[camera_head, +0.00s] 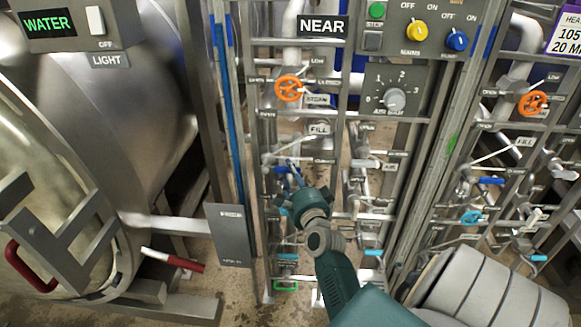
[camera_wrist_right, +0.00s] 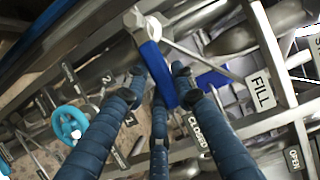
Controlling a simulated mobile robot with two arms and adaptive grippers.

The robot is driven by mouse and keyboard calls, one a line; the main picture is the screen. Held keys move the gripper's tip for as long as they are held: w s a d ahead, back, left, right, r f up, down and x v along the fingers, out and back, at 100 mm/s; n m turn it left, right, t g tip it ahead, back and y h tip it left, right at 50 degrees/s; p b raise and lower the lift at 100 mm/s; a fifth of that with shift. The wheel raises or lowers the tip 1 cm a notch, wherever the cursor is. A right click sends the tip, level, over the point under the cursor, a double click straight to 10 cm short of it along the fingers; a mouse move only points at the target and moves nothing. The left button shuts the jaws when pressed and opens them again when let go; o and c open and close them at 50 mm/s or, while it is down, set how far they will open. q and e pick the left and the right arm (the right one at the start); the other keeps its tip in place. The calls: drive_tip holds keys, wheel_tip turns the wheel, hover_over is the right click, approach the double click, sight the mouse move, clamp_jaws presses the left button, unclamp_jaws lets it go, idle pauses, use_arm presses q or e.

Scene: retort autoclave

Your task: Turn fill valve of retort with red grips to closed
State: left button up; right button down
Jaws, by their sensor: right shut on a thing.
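The retort with red grips stands at the left in the head view, with one red grip (camera_head: 30,266) on its door and another red grip (camera_head: 172,260) on a bar. Its fill valve has a blue lever (camera_head: 295,172) below the FILL sign (camera_head: 319,129). My right gripper (camera_head: 298,188) is at that lever. In the right wrist view the blue lever (camera_wrist_right: 155,72) lies between my gripper's fingers (camera_wrist_right: 157,88), which are shut on it. The CLOSED label (camera_wrist_right: 197,130) is beside the fingers, and the OPEN label (camera_wrist_right: 294,157) is farther right. My left gripper is not in view.
An orange handwheel (camera_head: 289,88) marked steam is above the fill valve. Pipes and other small valves crowd the frame around my gripper. A control panel (camera_head: 410,90) is at upper right. A second rack with an orange wheel (camera_head: 532,103) stands farther right.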

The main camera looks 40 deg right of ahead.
drive_tip(key=shift+r, duration=0.3)
drive_tip(key=c, duration=1.8)
unclamp_jaws()
drive_tip(key=o, duration=0.4)
drive_tip(key=shift+w+d+f, duration=0.1)
drive_tip(key=shift+w, duration=0.05)
drive_tip(key=shift+f, duration=0.15)
drive_tip(key=v, duration=1.2)
